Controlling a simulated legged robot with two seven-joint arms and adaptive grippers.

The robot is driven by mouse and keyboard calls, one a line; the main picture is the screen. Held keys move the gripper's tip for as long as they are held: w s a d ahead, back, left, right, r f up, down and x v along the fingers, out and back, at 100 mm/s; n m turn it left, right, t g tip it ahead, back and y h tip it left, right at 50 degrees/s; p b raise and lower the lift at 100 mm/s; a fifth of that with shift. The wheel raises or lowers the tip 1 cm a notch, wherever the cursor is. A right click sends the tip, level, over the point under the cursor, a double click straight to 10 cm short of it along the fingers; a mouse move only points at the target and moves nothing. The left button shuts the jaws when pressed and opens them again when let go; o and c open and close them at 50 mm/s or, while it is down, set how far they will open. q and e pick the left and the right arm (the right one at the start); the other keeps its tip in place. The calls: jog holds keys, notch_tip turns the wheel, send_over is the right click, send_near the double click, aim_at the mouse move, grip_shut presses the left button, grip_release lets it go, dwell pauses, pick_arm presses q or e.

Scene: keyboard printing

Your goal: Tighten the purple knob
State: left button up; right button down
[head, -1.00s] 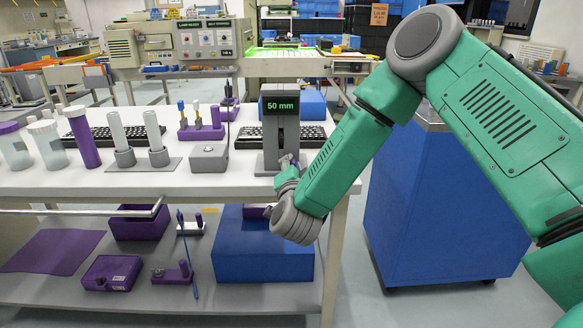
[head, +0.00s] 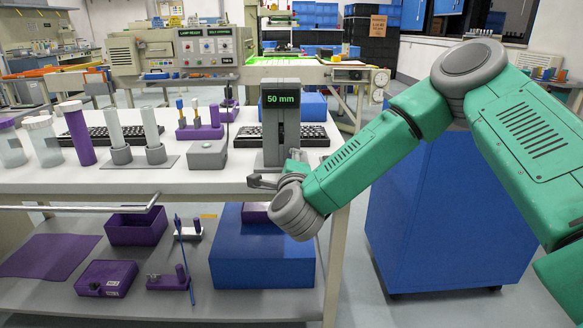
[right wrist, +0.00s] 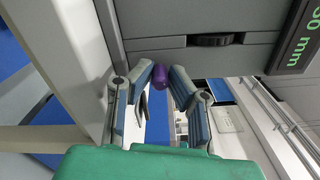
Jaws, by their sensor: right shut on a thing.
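The purple knob (right wrist: 162,76) shows in the right wrist view, against the edge of the grey gauge body (right wrist: 190,18). My right gripper (right wrist: 162,74) is shut on it, with one finger on each side. In the head view the grey gauge (head: 282,148) stands upright at the table's right end and reads "50 mm". My right gripper (head: 264,182) is at the foot of the gauge, by the front table edge. The knob cannot be made out in the head view. My left gripper is not in view.
The white table (head: 225,185) also holds a small grey box (head: 208,155), upright tubes (head: 154,130), a purple rack (head: 200,131) and black keyboards (head: 312,136). A blue box (head: 262,255) and purple parts lie on the lower shelf. A blue cabinet (head: 430,220) stands right of the table.

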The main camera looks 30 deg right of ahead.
jog(key=m+b, duration=0.3)
jog(key=m, duration=0.1)
jog(key=shift+d+f+m, duration=0.1)
jog(key=shift+d+m, duration=0.05)
jog(key=shift+m, duration=0.15)
jog(key=shift+m+b, duration=1)
jog(key=shift+m, duration=0.4)
jog(key=shift+f, duration=0.1)
jog(key=c, duration=1.5)
grip_release()
jog(key=shift+c, duration=0.2)
